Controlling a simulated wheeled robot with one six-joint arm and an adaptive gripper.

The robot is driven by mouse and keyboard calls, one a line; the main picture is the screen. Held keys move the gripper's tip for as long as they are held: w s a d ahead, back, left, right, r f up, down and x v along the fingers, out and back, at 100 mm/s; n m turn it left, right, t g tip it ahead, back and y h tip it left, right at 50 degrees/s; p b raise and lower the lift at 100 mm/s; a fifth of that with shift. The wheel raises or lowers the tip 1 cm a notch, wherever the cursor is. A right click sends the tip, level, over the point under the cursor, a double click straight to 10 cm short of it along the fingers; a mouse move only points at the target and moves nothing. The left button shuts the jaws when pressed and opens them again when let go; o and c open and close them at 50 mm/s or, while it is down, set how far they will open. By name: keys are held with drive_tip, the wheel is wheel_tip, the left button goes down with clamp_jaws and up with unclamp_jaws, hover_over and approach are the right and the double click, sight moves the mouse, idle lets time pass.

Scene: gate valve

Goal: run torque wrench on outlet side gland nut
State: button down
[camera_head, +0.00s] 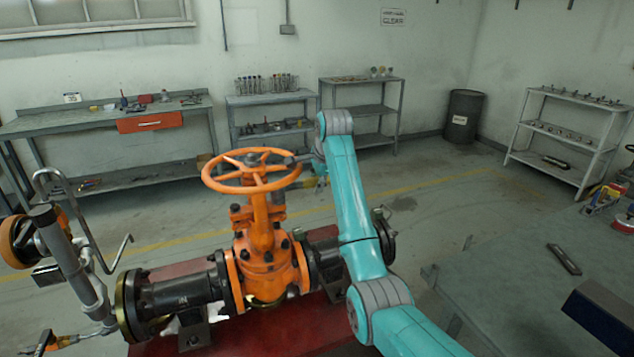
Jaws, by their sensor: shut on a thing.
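The orange gate valve (262,240) stands upright in a dark flanged pipe run, with its round orange handwheel (230,184) on top. The gland area below the wheel is small, and I cannot make out single gland nuts. My gripper (308,162) is partly in view at the wheel's far right edge, shut on what seems to be the torque wrench, which is mostly hidden. Whether the wrench touches a nut cannot be told.
A red base plate (300,328) lies under the pipe. Grey pipework (75,262) with a bent rod stands at the left. A bench (500,290) with a dark flat item (564,259) is at the right. Workbench, shelves and a dark bin (463,116) line the walls.

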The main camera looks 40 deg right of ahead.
drive_tip(key=shift+s+f, duration=0.1)
drive_tip(key=shift+f, duration=0.2)
idle(0.9)
drive_tip(key=shift+d+r, duration=0.3)
drive_tip(key=shift+r, duration=0.05)
idle(1.4)
drive_tip(key=shift+a+r, duration=0.1)
drive_tip(key=shift+a, duration=0.2)
idle(1.1)
idle(0.5)
drive_tip(key=shift+d+f, duration=0.1)
drive_tip(key=shift+f, duration=0.15)
idle(0.6)
